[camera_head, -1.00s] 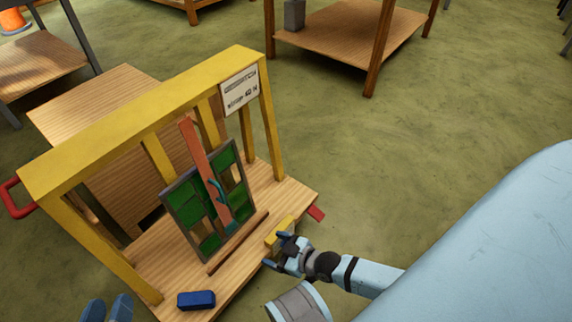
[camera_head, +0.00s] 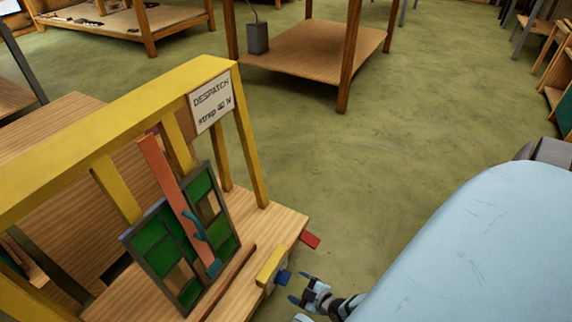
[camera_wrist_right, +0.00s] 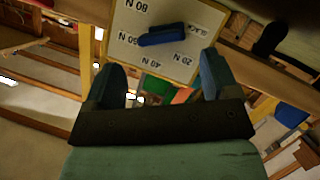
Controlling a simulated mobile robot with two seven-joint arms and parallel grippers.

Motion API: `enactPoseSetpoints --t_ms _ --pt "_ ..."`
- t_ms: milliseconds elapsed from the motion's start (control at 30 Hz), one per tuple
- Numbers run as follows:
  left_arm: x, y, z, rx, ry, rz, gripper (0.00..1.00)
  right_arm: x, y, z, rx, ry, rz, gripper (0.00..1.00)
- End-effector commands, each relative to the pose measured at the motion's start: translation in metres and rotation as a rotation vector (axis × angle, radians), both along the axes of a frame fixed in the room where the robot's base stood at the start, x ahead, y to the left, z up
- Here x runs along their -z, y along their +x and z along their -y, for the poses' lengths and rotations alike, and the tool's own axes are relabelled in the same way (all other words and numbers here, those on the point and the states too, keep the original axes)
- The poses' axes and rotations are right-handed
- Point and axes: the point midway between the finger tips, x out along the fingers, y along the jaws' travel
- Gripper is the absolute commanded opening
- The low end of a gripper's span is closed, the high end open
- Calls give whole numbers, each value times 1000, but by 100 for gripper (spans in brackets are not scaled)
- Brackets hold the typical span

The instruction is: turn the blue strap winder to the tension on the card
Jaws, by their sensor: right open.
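The blue strap winder (camera_head: 284,277) is a short bar knob on the yellow-edged box at the bench's front right. In the right wrist view the winder (camera_wrist_right: 162,37) sits on a pale dial (camera_wrist_right: 160,15) marked SLACK, 20 N, 40 N, 60 N and 80 N. The bar lies roughly between SLACK and 60 N; I cannot tell which end points. The card (camera_head: 211,101) on the yellow frame seems to read "DESPATCH strap 40 N". My right gripper (camera_head: 300,288) is open and empty, facing the winder and apart from it. My left gripper is out of view.
The leaded panel (camera_head: 155,240) with green panes leans on the bench, an orange-red strap (camera_head: 165,182) across it. A wooden strip (camera_head: 228,283) lies before it. A red tab (camera_head: 310,240) juts from the bench's right end. Floor to the right is clear.

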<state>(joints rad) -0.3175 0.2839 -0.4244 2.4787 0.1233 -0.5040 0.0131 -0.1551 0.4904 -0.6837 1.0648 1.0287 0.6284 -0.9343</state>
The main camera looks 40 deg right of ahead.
Motion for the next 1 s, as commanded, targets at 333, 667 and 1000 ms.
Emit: enactPoseSetpoints --t_ms 333,667,1000 --pt "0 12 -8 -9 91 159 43 20 52 -4 -1 0 1 81" --pt "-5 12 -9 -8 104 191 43 20 58 -5 -1 0 -1 81" --pt "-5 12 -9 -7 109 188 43 20 58 -4 1 0 1 38"
